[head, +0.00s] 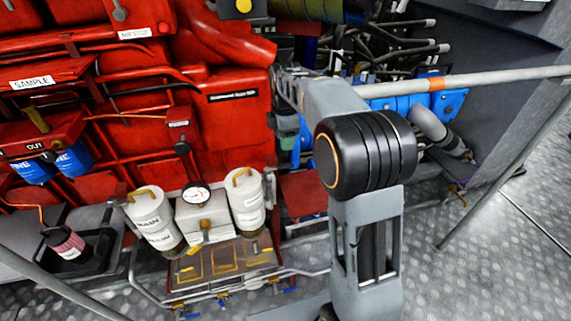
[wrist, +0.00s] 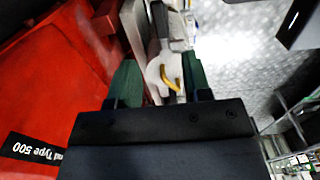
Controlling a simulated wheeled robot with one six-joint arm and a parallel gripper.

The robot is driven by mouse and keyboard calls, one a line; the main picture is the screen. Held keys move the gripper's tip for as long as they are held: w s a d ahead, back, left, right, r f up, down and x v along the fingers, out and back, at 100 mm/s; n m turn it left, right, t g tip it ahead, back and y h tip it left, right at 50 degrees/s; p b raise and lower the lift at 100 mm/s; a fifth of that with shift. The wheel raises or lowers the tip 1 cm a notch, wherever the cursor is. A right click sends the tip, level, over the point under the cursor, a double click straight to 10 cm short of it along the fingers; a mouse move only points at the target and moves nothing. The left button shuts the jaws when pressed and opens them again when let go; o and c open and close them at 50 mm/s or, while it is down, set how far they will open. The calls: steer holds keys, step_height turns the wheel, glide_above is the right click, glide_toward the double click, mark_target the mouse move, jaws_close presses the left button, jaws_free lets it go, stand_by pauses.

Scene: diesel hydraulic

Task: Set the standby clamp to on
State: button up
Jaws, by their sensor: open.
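No label reading "standby" is legible, so I cannot tell which part is the standby clamp. In the head view, two white canisters with yellow handles stand low in front of the red machine, a left one (head: 152,217) and a right one (head: 246,202). A white block with a yellow lever (head: 203,226) and a round gauge (head: 196,195) sits between them. In the wrist view, my gripper (wrist: 160,78) has its green fingers apart. A white part with a yellow handle (wrist: 172,76) shows beyond the gap; no contact is visible.
The red machine body (head: 233,125) is close beside my gripper; its black label (wrist: 35,148) shows upside down in the wrist view. Grey rails (head: 470,80) and blue parts (head: 445,100) lie at right. Open metal floor (head: 500,240) is at lower right.

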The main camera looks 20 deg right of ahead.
mark_target(285, 165)
step_height(285, 165, down, 10)
steer(key=shift+r+b, duration=0.2)
steer(key=shift+b, duration=0.6)
jaws_close()
